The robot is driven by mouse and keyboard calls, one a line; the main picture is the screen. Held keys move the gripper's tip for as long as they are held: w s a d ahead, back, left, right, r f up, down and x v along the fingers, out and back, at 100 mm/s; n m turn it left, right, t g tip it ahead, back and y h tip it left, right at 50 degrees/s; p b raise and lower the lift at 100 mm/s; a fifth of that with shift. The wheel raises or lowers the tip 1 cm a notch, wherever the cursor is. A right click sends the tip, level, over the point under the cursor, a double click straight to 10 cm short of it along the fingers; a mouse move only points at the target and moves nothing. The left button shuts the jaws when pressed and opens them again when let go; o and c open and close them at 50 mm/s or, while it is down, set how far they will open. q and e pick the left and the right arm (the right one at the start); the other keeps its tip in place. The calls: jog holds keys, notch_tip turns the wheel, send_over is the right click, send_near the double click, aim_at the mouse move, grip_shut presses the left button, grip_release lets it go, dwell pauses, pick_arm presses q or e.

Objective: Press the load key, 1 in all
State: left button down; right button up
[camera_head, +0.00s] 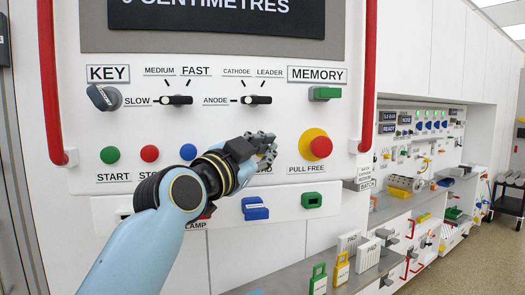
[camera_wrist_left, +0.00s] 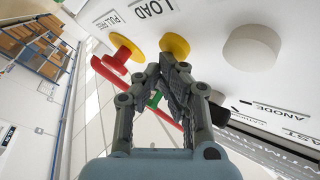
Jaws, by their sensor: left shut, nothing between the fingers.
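The load key shows in the left wrist view as a round yellow button (camera_wrist_left: 175,45) beside the printed word LOAD. In the head view it is hidden behind my left gripper, and only the end of its label shows. My left gripper (camera_head: 268,146) is shut and empty in front of the panel. In the left wrist view its fingertips (camera_wrist_left: 168,60) overlap the near edge of the yellow button. I cannot tell whether they touch it. My right gripper is not in view.
Right of my gripper is the red PULL FREE knob (camera_head: 321,147) on a yellow base. A blue button (camera_head: 188,152) is to the left, and a large pale round button (camera_wrist_left: 250,47) is beside the load key. Switches line the row above. Red handles (camera_head: 369,75) flank the panel.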

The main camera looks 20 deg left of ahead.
pick_arm(q)
jog(key=shift+s+d, duration=0.4)
jog(key=shift+s, duration=0.3)
jog(key=shift+f, duration=0.1)
